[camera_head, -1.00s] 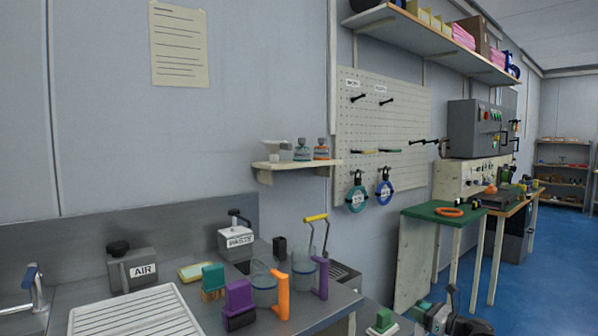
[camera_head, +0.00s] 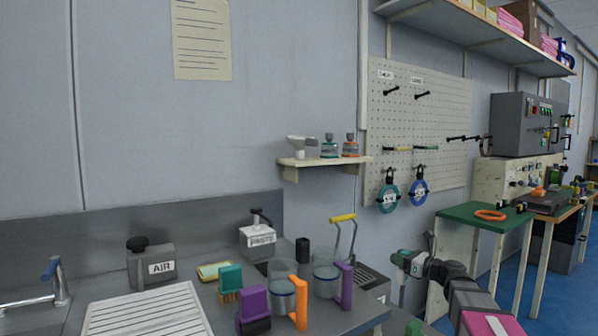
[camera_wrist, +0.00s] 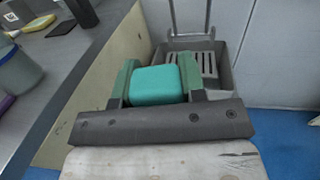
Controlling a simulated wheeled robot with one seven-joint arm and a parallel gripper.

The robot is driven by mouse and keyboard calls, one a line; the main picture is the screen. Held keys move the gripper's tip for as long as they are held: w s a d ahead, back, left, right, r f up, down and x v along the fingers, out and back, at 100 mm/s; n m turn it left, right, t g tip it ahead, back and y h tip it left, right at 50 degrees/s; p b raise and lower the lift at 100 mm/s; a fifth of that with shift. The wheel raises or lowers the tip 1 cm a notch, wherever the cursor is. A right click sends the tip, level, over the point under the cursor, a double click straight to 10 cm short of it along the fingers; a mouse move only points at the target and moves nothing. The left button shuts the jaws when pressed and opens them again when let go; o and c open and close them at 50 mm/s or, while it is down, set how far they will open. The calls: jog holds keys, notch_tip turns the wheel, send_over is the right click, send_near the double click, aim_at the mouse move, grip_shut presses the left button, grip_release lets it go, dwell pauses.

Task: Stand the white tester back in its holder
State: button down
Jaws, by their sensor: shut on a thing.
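My gripper (camera_wrist: 158,78) shows in the wrist view with two green fingers shut on a rounded teal block (camera_wrist: 157,86). I cannot tell whether the block is part of the tester. In the head view my gripper (camera_head: 402,261) is in the air right of the counter's end, small and turned partly away. A small white item (camera_head: 300,146) stands at the left of the wall shelf (camera_head: 322,161); I cannot tell whether it is the tester. No holder is plainly recognisable.
The counter holds a ribbed white board (camera_head: 148,312), an AIR box (camera_head: 152,268), a teal-topped brush (camera_head: 230,280), a purple block (camera_head: 252,310) and clear mugs with orange and purple handles (camera_head: 299,302). A green-topped table (camera_head: 484,217) stands right. A grey slotted bin (camera_wrist: 222,72) lies beyond my gripper.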

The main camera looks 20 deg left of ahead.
jog(key=s+a+r+g, duration=0.1)
jog(key=s+a+r, duration=0.1)
jog(key=a+r, duration=1.2)
jog(key=s+a+r+n+g+y, duration=0.1)
jog(key=s+a+r, duration=0.1)
jog(key=a+r, duration=1.3)
jog(key=a, duration=0.6)
jog(key=shift+s, duration=0.15)
jog(key=shift+f, duration=0.15)
jog(key=shift+f, duration=2.5)
notch_tip(320, 180, down, 10)
jog(key=shift+d, duration=0.1)
